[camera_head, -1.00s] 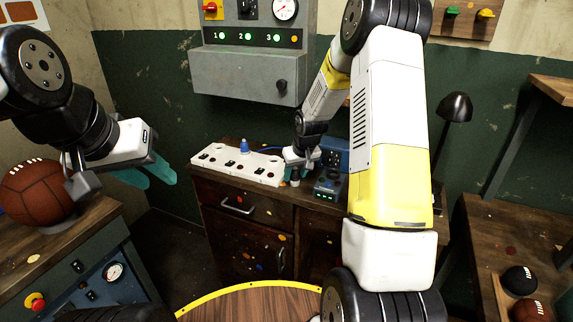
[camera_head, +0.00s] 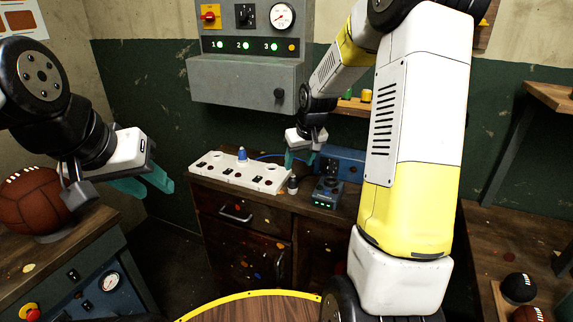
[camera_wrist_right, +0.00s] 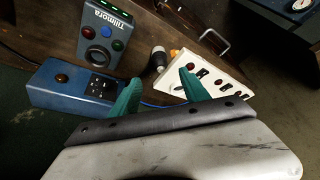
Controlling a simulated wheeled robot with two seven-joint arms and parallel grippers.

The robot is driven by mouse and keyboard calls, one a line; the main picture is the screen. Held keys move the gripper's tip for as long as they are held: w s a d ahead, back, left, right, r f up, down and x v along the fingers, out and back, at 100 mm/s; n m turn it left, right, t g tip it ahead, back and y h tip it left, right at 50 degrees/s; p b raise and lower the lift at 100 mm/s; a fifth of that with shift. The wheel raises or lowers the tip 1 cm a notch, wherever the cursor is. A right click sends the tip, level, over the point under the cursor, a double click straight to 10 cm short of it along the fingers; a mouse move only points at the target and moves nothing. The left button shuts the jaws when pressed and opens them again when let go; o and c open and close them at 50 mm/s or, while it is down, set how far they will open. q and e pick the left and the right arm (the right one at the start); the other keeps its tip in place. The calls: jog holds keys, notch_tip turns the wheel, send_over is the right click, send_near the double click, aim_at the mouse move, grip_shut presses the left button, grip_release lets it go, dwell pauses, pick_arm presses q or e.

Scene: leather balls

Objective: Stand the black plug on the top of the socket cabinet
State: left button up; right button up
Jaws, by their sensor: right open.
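The black plug (camera_head: 292,185) stands upright on the wooden top of the socket cabinet (camera_head: 268,240), just off the right end of the white socket strip (camera_head: 240,172). It also shows in the right wrist view (camera_wrist_right: 157,61), apart from the fingers. My right gripper (camera_head: 301,161) is open and empty, above and a little behind the plug; its teal fingers show in the wrist view (camera_wrist_right: 162,90). My left gripper (camera_head: 146,186) is open and empty at the left, away from the cabinet.
A blue plug (camera_head: 242,155) sits in the strip. A dark device with green lights (camera_head: 326,192) stands right of the plug, and a blue box (camera_head: 341,162) behind it. A grey wall panel (camera_head: 247,80) hangs above. A brown ball (camera_head: 35,202) rests on the left bench.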

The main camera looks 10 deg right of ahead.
jog(key=s+a+r, duration=0.2)
jog(key=s+r, duration=0.9)
jog(key=r, duration=0.1)
jog(key=s+a+r, duration=0.1)
jog(key=s+r, duration=0.1)
jog(key=s, duration=0.7)
jog(key=s+a+r+m+t+y, duration=0.1)
jog(key=s, duration=0.7)
jog(key=shift+s+a+r+m+t, duration=0.2)
jog(key=shift+s+r+m+t, duration=0.1)
jog(key=shift+s+r, duration=0.1)
